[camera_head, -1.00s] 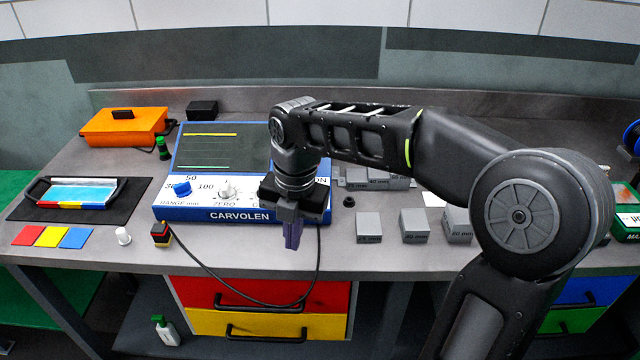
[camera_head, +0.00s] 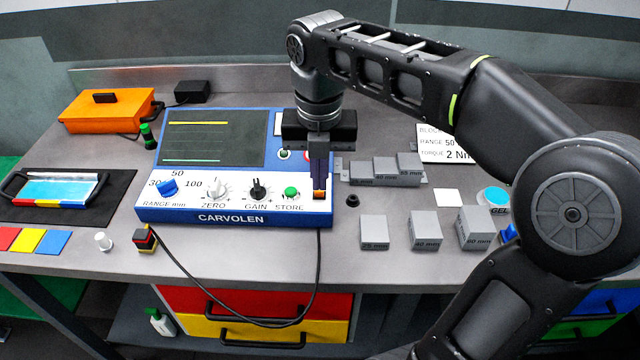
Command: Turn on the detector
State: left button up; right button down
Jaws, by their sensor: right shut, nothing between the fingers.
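The detector (camera_head: 232,219) is a blue and white console marked CARVOLEN on the bench, with a dark screen (camera_head: 211,138) showing a yellow and a green line. Its front panel has a blue range knob (camera_head: 168,188), a white zero knob (camera_head: 215,189), a black gain knob (camera_head: 258,188) and a green store button (camera_head: 291,193). An orange switch (camera_head: 319,195) sits at the panel's right end. My right gripper (camera_head: 319,187) is shut and points down, its fingertips at or just above the orange switch, partly hiding it. My left gripper is not in view.
Several grey blocks (camera_head: 374,232) stand right of the detector. An orange case (camera_head: 107,110) is at the back left, and a tray (camera_head: 60,189) lies on a dark mat at left. A black cable (camera_head: 316,270) loops over the bench's front edge.

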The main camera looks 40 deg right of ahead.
aim_at(319, 194)
notch_tip(319, 194, down, 9)
jog(key=shift+w+d+r+b, duration=0.1)
jog(key=shift+b, duration=0.85)
jog(key=shift+w+d+r+p, duration=0.15)
jog(key=shift+w+d+p, duration=0.6)
jog(key=shift+w, duration=0.4)
jog(key=shift+w+d+r, duration=0.1)
jog(key=shift+w+d, duration=0.3)
jog(key=shift+a, duration=0.1)
